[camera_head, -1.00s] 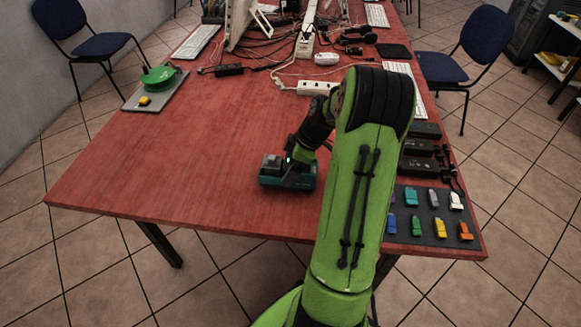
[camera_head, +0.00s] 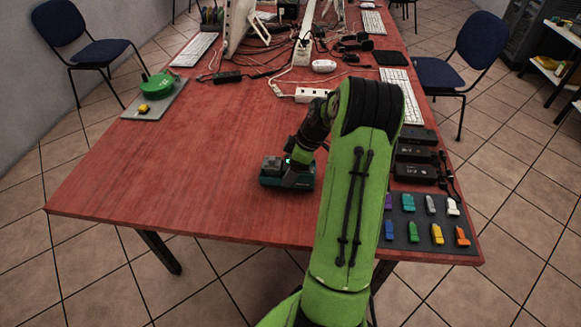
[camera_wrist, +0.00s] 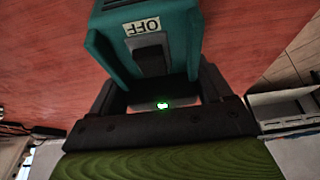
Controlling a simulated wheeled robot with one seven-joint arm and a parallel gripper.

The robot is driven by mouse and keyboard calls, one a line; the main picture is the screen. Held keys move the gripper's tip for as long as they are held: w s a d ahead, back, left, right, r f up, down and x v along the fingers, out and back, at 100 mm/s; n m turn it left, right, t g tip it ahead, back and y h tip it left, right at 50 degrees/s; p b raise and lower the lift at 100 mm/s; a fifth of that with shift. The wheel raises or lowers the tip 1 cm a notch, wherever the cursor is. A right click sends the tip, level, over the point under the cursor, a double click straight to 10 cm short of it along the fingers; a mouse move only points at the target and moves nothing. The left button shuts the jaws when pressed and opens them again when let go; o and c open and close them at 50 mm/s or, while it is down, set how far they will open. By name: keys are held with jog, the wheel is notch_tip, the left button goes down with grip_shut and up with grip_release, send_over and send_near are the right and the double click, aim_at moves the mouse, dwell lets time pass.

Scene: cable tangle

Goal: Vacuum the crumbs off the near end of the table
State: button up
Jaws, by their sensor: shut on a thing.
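A small dark green and black handheld vacuum (camera_head: 284,174) is on or just above the red table (camera_head: 160,170), near its front edge. The wrist view shows its teal body (camera_wrist: 155,45) with a label reading OFF, a dark switch below the label and a small green light. My gripper (camera_wrist: 158,85) is shut on the vacuum, one finger on each side. In the head view my arm hides part of the gripper and some table behind it. I cannot make out any crumbs on the table.
A dark mat (camera_head: 430,232) with several coloured USB sticks lies at the right front corner. Black adapters (camera_head: 415,155) lie behind it. A green round object (camera_head: 159,86) sits on a grey pad at left. Cables and a white power strip (camera_head: 311,94) lie farther back. The left front table is clear.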

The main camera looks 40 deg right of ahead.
jog(key=shift+d, duration=0.1)
jog(key=shift+w+d+p, duration=0.7)
jog(key=shift+w+d, duration=0.1)
jog(key=shift+d, duration=0.2)
jog(key=shift+w+d+p, duration=0.75)
jog(key=shift+w+d, duration=0.05)
jog(key=shift+d, duration=0.2)
jog(key=shift+r, duration=0.15)
notch_tip(320, 180, up, 7)
jog(key=p, duration=0.5)
